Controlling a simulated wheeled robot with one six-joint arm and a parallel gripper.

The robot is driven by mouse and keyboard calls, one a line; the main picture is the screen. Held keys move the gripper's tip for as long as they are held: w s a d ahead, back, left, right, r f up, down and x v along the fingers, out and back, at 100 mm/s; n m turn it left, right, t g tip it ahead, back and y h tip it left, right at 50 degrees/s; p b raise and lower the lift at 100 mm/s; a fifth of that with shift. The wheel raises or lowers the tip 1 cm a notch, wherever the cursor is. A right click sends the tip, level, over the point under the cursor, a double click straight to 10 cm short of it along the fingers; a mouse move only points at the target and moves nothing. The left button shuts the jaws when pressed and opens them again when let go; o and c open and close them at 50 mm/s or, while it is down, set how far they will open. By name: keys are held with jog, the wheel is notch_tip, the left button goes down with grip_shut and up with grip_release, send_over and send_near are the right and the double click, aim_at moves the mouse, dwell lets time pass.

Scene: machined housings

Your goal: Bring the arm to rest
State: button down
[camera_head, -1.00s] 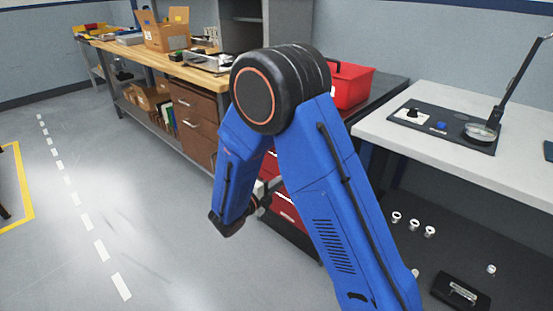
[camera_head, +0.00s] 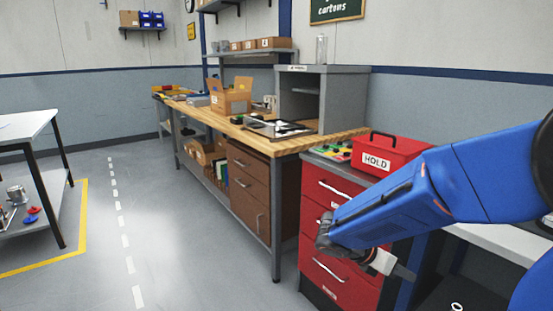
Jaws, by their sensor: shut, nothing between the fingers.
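My blue arm reaches in from the right side of the head view and is bent, with its forearm sloping down to the left. The dark wrist is in front of the red drawer cabinet (camera_head: 338,215). My gripper (camera_head: 404,273) points down to the right from the wrist, in front of the cabinet's right edge. It is small in the picture; its fingers are shut with nothing held. The arm hides part of the cabinet and of the pale table behind it.
A red HOLD box (camera_head: 383,160) stands on the cabinet. A wooden workbench (camera_head: 290,146) with a cardboard box (camera_head: 231,98) and a grey shelf unit (camera_head: 345,100) runs along the wall. A table (camera_head: 20,128) stands at left. The floor between is clear.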

jog(key=s+a+r+m+t+y, duration=0.2)
jog(key=s+m+y, duration=0.3)
jog(key=s+m, duration=0.4)
jog(key=s+a+r+m+t+y, duration=0.2)
jog(key=s+m+y, duration=0.4)
jog(key=m, duration=0.8)
jog(key=shift+s+a+r, duration=0.65)
jog(key=shift+s+r, duration=0.1)
jog(key=shift+s, duration=0.65)
